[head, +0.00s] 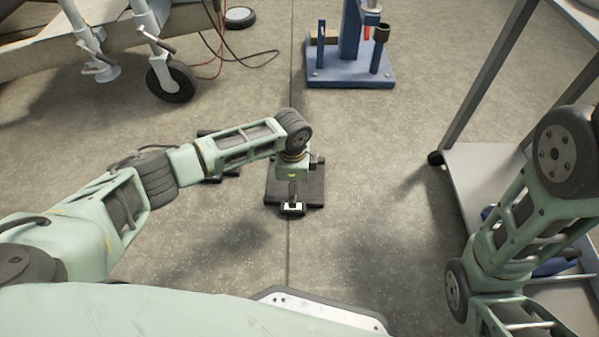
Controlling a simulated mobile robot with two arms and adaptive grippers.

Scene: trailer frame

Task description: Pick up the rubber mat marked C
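A dark square rubber mat (315,189) lies on the concrete floor near the middle of the head view. My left gripper (293,206) points down over this mat and covers much of it. I cannot tell whether the fingers touch the mat or are apart, and no letter C can be read. Another dark flat piece (228,170), perhaps a second mat, shows partly from behind my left forearm. My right arm is at the right edge, and its gripper is not visible.
A blue stand (349,75) with posts is on the floor at the back. A trailer frame with a caster wheel (171,79) and a red and black cable are at the upper left. A grey cart (478,178) with a lower shelf stands at the right. Floor right of the mat is clear.

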